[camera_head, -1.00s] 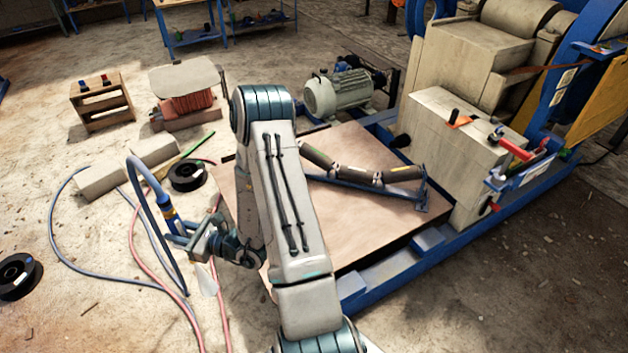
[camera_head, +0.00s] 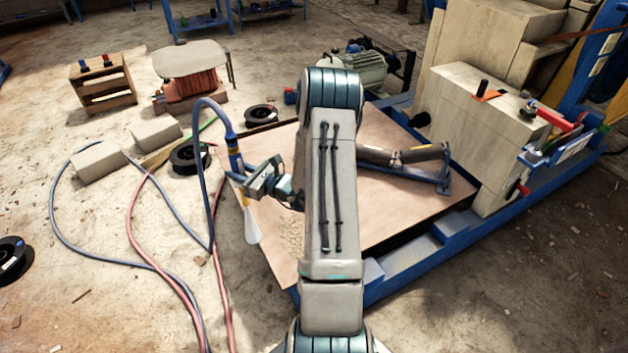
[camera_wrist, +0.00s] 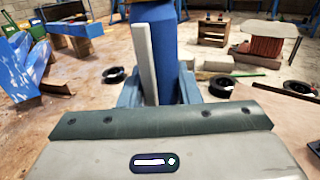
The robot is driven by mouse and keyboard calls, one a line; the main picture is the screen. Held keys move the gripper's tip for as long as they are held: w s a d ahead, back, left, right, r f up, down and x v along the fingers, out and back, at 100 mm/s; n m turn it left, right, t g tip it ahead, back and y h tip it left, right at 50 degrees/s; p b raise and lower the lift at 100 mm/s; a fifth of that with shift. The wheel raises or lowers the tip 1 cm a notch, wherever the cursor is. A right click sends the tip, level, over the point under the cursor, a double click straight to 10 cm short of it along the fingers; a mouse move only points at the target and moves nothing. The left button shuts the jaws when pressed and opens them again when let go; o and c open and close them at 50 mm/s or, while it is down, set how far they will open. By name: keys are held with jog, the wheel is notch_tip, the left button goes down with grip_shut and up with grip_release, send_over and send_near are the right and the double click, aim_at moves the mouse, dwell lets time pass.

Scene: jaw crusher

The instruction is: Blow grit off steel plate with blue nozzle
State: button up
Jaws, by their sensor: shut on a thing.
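My gripper (camera_head: 240,180) is shut on the blue nozzle (camera_head: 234,152) at the left edge of the plate. The nozzle is roughly upright with a blue hose arching from its top. A pale cone (camera_head: 251,222) spreads below its tip, beside or over the plate's left edge; I cannot tell which. In the wrist view the blue nozzle (camera_wrist: 166,55) stands between my fingers. The brown steel plate (camera_head: 390,222) lies flat, partly hidden by my arm. Small grit specks (camera_head: 291,236) show on its left part, right of the cone.
A grey-and-blue linkage (camera_head: 405,160) lies on the plate's far right. The crusher (camera_head: 485,130) stands to the right on its blue frame. Hoses (camera_head: 140,230), black spools (camera_head: 188,157) and pale blocks (camera_head: 100,163) lie on the floor to the left.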

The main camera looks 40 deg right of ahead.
jog(key=s+d+f+m+h+b, duration=0.1)
jog(key=d+f+b, duration=0.3)
jog(key=d+b, duration=0.3)
jog(key=s+d+f+m+t+h+b, duration=0.1)
jog(key=d+f+b, duration=0.35)
jog(key=d, duration=0.55)
jog(key=s+d+f+h+b, duration=0.1)
jog(key=d+f+h+b, duration=0.15)
jog(key=d+b, duration=0.5)
jog(key=shift+s+a, duration=0.75)
jog(key=shift+s, duration=4.3)
jog(key=shift+w+a+b, duration=0.75)
jog(key=shift+w+a, duration=0.5)
jog(key=shift+a, duration=3.6)
jog(key=w+d, duration=0.2)
jog(key=w, duration=0.7)
jog(key=shift+w+d+f+y, duration=0.15)
jog(key=shift+w+f+y, duration=0.2)
jog(key=shift+y, duration=0.1)
